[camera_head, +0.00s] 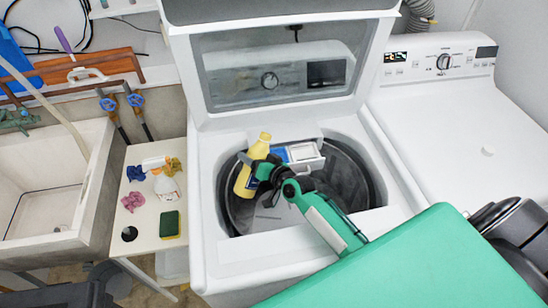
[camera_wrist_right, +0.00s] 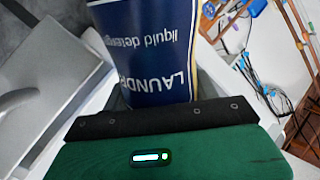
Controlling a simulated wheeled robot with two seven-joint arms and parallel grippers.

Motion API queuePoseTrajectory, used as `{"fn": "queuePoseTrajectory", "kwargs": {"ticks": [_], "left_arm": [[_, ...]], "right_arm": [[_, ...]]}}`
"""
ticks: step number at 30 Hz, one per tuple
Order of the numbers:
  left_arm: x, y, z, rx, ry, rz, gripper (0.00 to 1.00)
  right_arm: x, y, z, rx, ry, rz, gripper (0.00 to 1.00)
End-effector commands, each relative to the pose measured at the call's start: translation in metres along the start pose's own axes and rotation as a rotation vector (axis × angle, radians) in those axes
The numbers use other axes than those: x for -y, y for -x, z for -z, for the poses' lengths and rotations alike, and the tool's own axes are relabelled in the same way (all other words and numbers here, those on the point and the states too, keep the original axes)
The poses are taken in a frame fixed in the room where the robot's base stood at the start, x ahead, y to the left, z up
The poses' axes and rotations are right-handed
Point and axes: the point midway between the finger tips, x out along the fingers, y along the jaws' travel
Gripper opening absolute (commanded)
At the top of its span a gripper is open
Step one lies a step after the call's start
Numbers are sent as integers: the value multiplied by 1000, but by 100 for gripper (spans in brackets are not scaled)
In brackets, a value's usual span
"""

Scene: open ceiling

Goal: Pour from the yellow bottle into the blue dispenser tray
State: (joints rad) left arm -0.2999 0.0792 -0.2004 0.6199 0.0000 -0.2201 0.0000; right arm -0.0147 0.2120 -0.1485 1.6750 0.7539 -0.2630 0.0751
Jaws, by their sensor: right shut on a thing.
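The yellow bottle (camera_head: 249,176) is over the open washer tub, leaning a little to the right with its cap end up. My right gripper (camera_head: 262,172) is shut on it. In the right wrist view, the bottle's blue laundry detergent label (camera_wrist_right: 150,55) fills the upper middle, just beyond the dark edge of the gripper. The dispenser tray (camera_head: 305,158) is pulled out at the back of the tub, just right of the bottle. It has a blue part on its left and white parts on its right. The bottle hides some of its left side. My left gripper is not in view.
The washer's lid (camera_head: 275,75) stands open behind the tub. A narrow side table (camera_head: 147,214) with a spray bottle (camera_head: 165,182), cloths and a sponge (camera_head: 170,224) stands left. A sink (camera_head: 45,185) is beyond it. A second white machine (camera_head: 455,135) stands right.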

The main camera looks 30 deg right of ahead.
Motion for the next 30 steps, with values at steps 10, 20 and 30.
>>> {"fn": "queuePoseTrajectory", "kwargs": {"ticks": [10, 20, 30], "left_arm": [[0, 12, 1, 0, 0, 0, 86], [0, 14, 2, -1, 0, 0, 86], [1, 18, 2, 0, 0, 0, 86]], "right_arm": [[6, 1, 1, 38, -151, 3, 24], [8, 2, 0, 45, -179, 4, 24], [10, 2, 2, 54, -211, 4, 24]]}}
